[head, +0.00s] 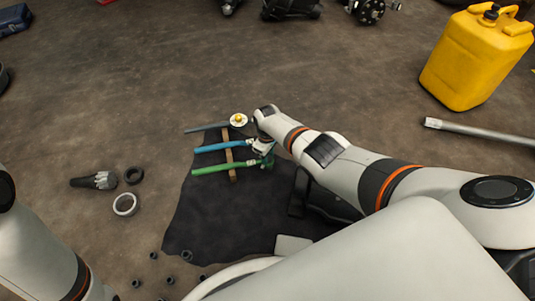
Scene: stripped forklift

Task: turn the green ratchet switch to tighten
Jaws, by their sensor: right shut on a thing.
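The green ratchet (222,168) lies on a dark mat (205,225), its handle pointing left and its head at the right end. A grey-handled ratchet (205,128) with a yellow and white round head (238,119) lies above that. Only part of my left arm shows at lower left; its gripper is out of view.
A wooden strip (228,142) runs across the ratchet handles. Dark and light rings (125,205) and a dark toothed part (95,181) lie left of the mat. Several small nuts lie below. A yellow jerrycan (475,60) and metal pipe (480,132) are at right.

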